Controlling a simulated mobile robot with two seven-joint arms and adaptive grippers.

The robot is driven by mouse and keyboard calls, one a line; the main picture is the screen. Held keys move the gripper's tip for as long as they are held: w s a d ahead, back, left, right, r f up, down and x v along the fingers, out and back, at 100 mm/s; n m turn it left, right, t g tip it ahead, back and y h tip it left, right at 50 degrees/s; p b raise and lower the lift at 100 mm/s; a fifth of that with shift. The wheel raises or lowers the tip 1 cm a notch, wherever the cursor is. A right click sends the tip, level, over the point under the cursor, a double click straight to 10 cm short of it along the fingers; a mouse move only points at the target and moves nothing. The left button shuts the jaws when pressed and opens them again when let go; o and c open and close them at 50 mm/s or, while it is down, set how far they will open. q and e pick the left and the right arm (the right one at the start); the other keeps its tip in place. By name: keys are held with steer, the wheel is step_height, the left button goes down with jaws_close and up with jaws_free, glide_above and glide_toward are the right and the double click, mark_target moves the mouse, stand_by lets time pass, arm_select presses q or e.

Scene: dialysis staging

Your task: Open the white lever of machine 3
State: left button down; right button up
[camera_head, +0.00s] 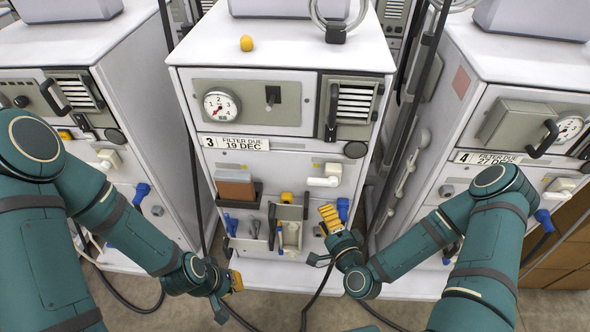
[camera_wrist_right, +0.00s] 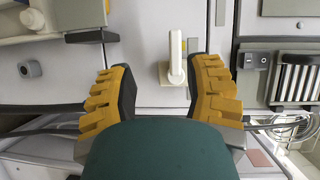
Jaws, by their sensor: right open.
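Machine 3 (camera_head: 285,100) stands in the centre of the head view, labelled "3". Its white lever (camera_head: 323,177) sits on the front panel below and right of the label, lying roughly level. In the right wrist view the white lever (camera_wrist_right: 175,58) shows between the finger directions, nearer the right-hand finger. My right gripper (camera_head: 322,238) is open and empty, below the lever and apart from it; its yellow-padded fingers (camera_wrist_right: 162,75) are spread in the wrist view. My left gripper (camera_head: 229,292) is low at the left, away from the lever; its opening is unclear.
Machine 4 (camera_head: 500,110) stands at the right and another machine (camera_head: 60,50) at the left. A blue connector (camera_head: 343,209) sits near my right gripper. Cables hang between machines.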

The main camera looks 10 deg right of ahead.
mark_target(313, 179)
steer(key=shift+m+t+h, duration=0.5)
steer(key=shift+m+t, duration=0.1)
steer(key=shift+m, duration=0.2)
steer(key=w, duration=0.4)
steer(key=w+r, duration=0.1)
steer(key=w, duration=0.9)
steer(key=shift+a+r, duration=0.15)
steer(key=shift+a, duration=0.25)
jaws_close()
steer(key=shift+w, duration=0.1)
